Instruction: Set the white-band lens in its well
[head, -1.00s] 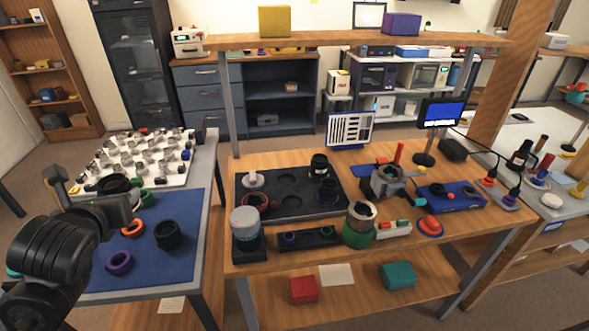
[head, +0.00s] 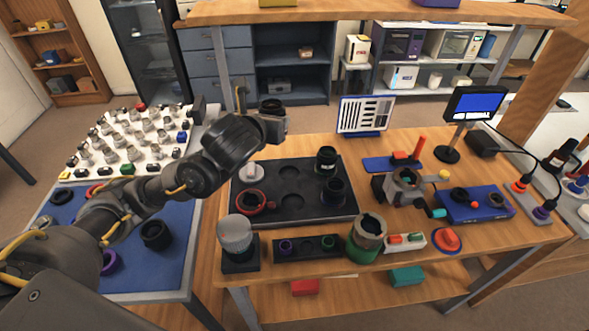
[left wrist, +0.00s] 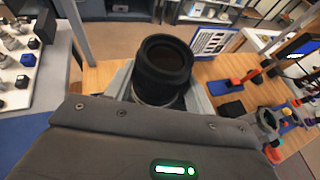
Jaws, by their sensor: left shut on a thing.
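My left gripper (head: 274,124) is shut on a black cylindrical lens (head: 271,106) and holds it up beyond the back left of the dark tray (head: 312,216). In the left wrist view the lens (left wrist: 165,62) sits between the fingers, its dark open end facing the camera. The tray has an empty back middle well (head: 291,172) and an empty front middle well (head: 291,205). Two black lenses, one at the back (head: 326,157) and one in front (head: 333,190), stand in its right side. My right gripper is not in view.
A red ring (head: 250,203) and a white-topped part (head: 252,172) occupy the tray's left side. A grey ribbed jar (head: 235,235), a small black holder (head: 305,247) and a green-based cylinder (head: 367,236) stand in front. The overhead shelf (head: 380,14) spans the back.

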